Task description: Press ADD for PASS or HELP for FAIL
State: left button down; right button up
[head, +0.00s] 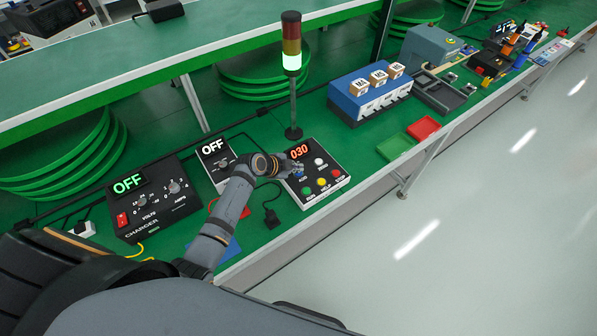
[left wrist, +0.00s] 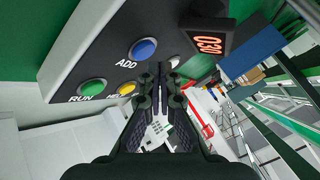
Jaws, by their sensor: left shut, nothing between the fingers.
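The button box (head: 342,184) stands on the green bench in the head view, with a lit display (head: 299,151) reading 030. Its blue ADD button (left wrist: 144,49) shows clear of the fingers in the left wrist view. The yellow HELP button (head: 322,182) lies nearer the front, its label partly hidden by a finger in the wrist view. My left gripper (head: 295,169) is shut and empty over the box, close to the blue button; I cannot tell whether it touches the box. My right gripper is not in view.
Green RUN (head: 307,191), red (head: 337,173) and white (head: 318,161) buttons share the box. A signal tower (head: 291,60) behind has its lowest segment lit. A charger (head: 150,200) reading OFF stands left. Red (head: 423,128) and green (head: 395,146) trays lie right.

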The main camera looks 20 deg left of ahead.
aim_at(297, 174)
pick_arm(q)
notch_tip(297, 174, up, 5)
jog(key=p, duration=0.4)
dwell(0.5)
dwell(0.4)
